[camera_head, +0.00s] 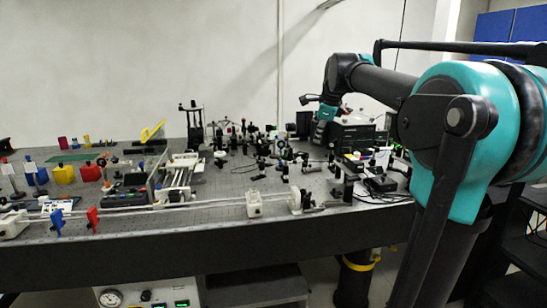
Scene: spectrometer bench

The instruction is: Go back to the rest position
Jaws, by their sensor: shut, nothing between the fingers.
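My arm reaches in from the right in the head view, with its far end bent down over the back right part of the optical bench (225,215). My gripper (319,137) is small and dark at that end, among the bench parts behind it. It is shut with nothing held. Its fingertips are hard to make out, and I cannot tell its exact height above the bench.
Many small optical mounts (282,150) crowd the middle and right of the bench. A dark box instrument (352,138) stands close to the arm's end. Red and yellow blocks (64,174) stand at the left.

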